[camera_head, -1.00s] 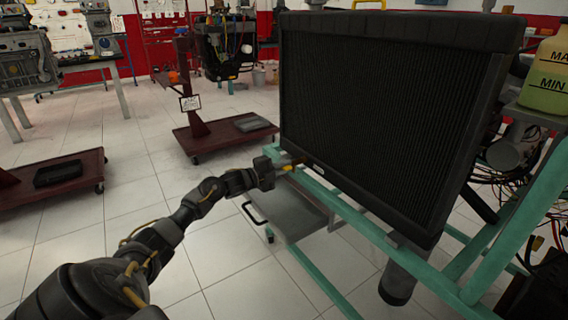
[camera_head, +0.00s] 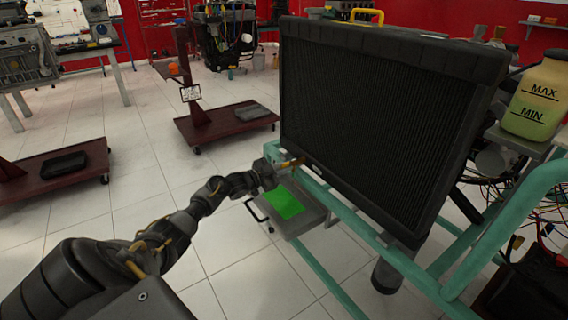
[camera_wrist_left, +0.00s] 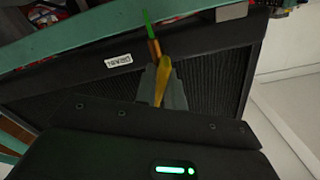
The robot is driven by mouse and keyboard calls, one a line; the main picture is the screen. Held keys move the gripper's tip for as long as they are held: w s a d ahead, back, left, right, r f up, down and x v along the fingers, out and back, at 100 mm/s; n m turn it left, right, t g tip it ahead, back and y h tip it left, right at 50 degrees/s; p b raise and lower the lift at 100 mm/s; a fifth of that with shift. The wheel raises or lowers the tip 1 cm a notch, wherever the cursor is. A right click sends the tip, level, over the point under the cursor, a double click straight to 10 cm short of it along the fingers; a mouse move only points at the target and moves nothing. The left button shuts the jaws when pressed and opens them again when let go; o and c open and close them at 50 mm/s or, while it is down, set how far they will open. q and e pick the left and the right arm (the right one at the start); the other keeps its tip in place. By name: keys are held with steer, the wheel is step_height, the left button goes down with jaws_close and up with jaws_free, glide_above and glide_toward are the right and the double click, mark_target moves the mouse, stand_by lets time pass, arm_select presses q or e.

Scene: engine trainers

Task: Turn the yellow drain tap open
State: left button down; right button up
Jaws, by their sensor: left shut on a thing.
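The yellow drain tap (camera_wrist_left: 162,76) sits at the lower edge of the black radiator (camera_head: 385,120). In the wrist view its yellow handle lies between my left gripper's fingers (camera_wrist_left: 162,88), which are shut on it. A brass-coloured stem and a thin green stream (camera_wrist_left: 148,28) show beyond the handle. In the head view my left gripper (camera_head: 279,168) is at the radiator's lower left corner, where only a small part of the tap (camera_head: 291,162) shows. Below, a bright green patch (camera_head: 284,202) lies in the grey tray (camera_head: 308,218). My right gripper is not in view.
A green-blue frame (camera_head: 345,212) carries the radiator, and its rails run close to my left gripper. A coolant bottle (camera_head: 536,98) stands at the right near loose wiring. A dark red trolley (camera_head: 222,128) stands behind, with open tiled floor at the left.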

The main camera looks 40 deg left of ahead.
arm_select(q)
steer(key=n+p, duration=0.1)
steer(key=n, duration=0.2)
steer(key=shift+p, duration=0.3)
steer(key=shift+n+p, duration=0.5)
steer(key=shift+n, duration=0.8)
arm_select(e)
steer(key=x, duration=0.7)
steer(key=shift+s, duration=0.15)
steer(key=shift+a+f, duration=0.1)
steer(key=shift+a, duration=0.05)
arm_select(q)
steer(key=c, duration=1.5)
jaws_free()
